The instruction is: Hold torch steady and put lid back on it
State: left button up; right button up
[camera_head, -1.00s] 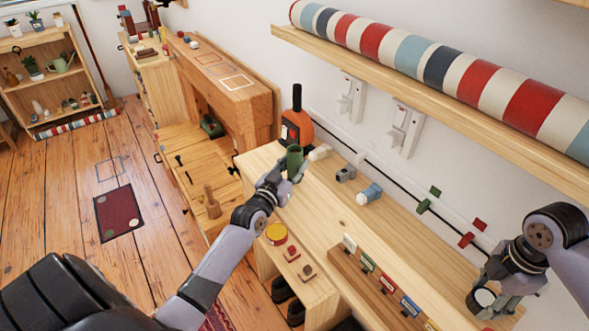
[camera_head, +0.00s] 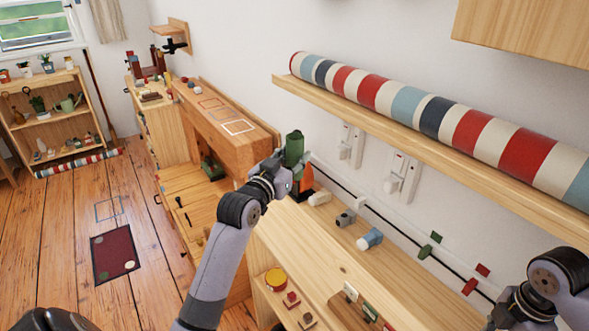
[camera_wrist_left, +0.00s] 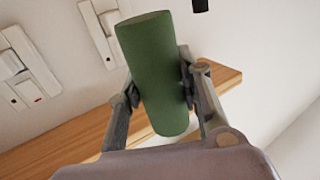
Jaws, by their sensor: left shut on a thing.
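A green cylinder (camera_head: 294,151), which looks like the torch body, stands roughly upright in my left gripper (camera_head: 291,183). The left wrist view shows the green cylinder (camera_wrist_left: 156,75) clasped between both fingers, tilted in that picture, with its flat end towards the top. It is held up above the bench, in front of the wall. My right gripper (camera_head: 512,314) is at the bottom right corner, with its fingers cut off by the picture edge. I cannot make out a lid for certain.
The wooden bench (camera_head: 325,236) carries a white piece (camera_head: 319,198), a grey piece (camera_head: 345,217) and a blue and white one (camera_head: 371,238). An orange and black object (camera_head: 306,180) stands behind my left gripper. A shelf (camera_head: 400,130) with a striped roll overhangs the bench.

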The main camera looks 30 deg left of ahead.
pick_arm(q)
jog(key=shift+r, duration=0.4)
jog(key=o, duration=0.6)
grip_shut()
